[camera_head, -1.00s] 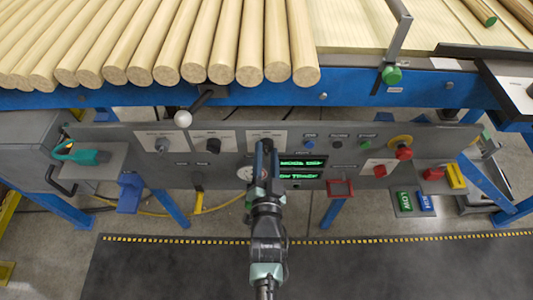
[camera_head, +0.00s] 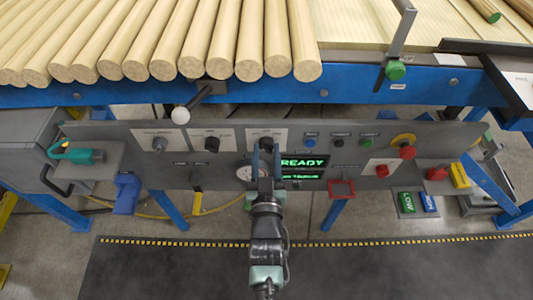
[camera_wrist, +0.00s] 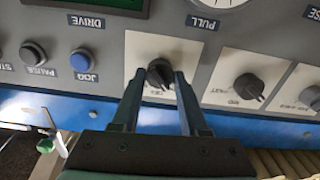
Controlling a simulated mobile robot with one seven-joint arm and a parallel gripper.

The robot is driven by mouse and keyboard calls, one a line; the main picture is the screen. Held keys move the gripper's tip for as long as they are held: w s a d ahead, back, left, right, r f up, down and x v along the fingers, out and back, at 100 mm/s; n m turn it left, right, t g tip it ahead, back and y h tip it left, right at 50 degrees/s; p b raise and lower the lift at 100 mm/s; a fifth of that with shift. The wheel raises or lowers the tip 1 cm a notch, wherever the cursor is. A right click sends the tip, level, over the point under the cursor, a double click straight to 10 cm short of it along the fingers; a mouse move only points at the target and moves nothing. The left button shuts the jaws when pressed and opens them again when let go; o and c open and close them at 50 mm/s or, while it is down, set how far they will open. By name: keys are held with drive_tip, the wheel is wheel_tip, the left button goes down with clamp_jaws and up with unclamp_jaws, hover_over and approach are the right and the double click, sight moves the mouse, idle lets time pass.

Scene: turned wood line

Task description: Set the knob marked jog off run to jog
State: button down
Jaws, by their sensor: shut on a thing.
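A dark round knob (camera_wrist: 159,74) sits on a white label plate (camera_wrist: 190,48) in the wrist view. My gripper (camera_wrist: 161,82) is shut on it, one finger on each side. The lettering by this knob is small and upside down there, with a word like "OFF" partly between the fingers, so I cannot read every mark or the pointer's direction. In the head view my gripper (camera_head: 266,152) reaches the right-hand plate (camera_head: 281,133) of three and hides most of the knob. The green display (camera_head: 303,162) beside it reads READY on its upper line; its lower line is too blurred to read.
Two similar knobs, a grey one (camera_head: 160,144) and a black one (camera_head: 211,145), sit left of my gripper. A blue jog button (camera_wrist: 81,62), a red mushroom button (camera_head: 407,152) and a ball-ended lever (camera_head: 181,115) are nearby. Wooden rods (camera_head: 249,45) lie above the panel.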

drive_tip(key=shift+f+n, duration=0.1)
drive_tip(key=shift+n, duration=0.2)
idle(0.4)
drive_tip(key=shift+c, duration=2.1)
unclamp_jaws()
drive_tip(key=shift+s, duration=0.1)
drive_tip(key=s+p, duration=0.1)
drive_tip(key=s, duration=1.2)
